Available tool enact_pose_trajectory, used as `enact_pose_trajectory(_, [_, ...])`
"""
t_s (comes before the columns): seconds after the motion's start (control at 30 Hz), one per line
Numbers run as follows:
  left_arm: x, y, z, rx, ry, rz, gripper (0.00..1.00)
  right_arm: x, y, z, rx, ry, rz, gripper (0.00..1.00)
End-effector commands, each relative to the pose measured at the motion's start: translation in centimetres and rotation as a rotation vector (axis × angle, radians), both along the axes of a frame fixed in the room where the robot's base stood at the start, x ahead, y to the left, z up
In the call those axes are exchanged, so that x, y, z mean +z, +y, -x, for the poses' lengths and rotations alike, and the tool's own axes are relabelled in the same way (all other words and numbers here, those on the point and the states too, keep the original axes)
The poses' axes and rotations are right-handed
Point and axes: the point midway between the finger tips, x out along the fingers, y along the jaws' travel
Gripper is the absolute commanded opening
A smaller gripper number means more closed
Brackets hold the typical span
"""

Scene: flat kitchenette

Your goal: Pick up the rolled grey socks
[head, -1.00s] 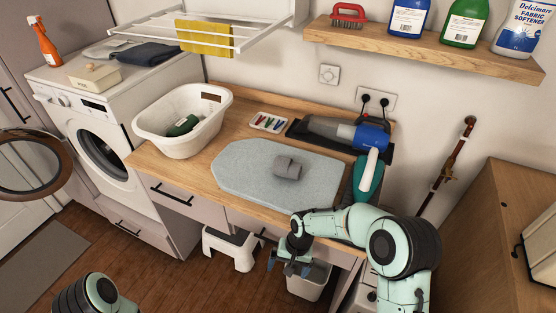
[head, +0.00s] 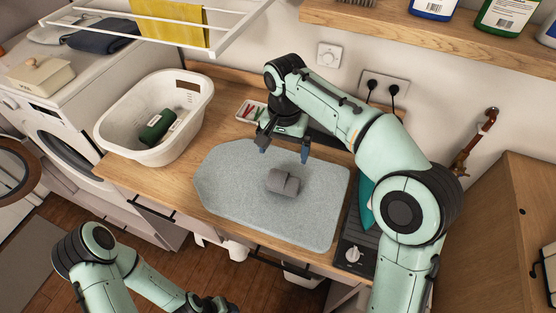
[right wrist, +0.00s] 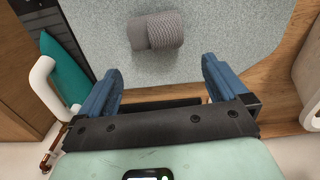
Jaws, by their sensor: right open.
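The rolled grey socks (head: 283,183) lie on the pale grey pad (head: 230,207) on the wooden counter. They also show at the top of the right wrist view (right wrist: 156,33), ahead of the fingers. My right gripper (head: 284,155) is open and empty above the back part of the pad, behind the socks and apart from them. Its two blue fingers show spread in the right wrist view (right wrist: 163,88). My left arm is low at the bottom left of the head view, and its gripper (head: 215,304) is partly cut off by the frame's lower edge.
A white basket (head: 112,128) with a dark green roll (head: 157,127) stands left of the pad. A small tray of coloured pegs (head: 249,111) lies near my right gripper. A teal iron (head: 366,205) stands right of the pad. A wooden shelf (head: 420,33) hangs above.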

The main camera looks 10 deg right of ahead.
Motion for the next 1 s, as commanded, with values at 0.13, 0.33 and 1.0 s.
enact_pose_trajectory(0.13, [-0.8, 0.0, 0.9, 0.000, 0.012, 0.001, 0.58, -1.7, 0.0, 0.3, -0.004, 0.005, 0.002, 1.00])
enact_pose_trajectory(0.33, [-1.9, 0.0, 2.0, 0.000, 0.024, 0.001, 0.58, -5.8, 0.0, 0.4, -0.004, 0.008, 0.002, 1.00])
enact_pose_trajectory(1.0, [-3.0, 0.0, 2.9, 0.000, 0.033, 0.000, 0.58, -13.0, -0.1, 0.7, -0.004, 0.003, 0.001, 1.00])
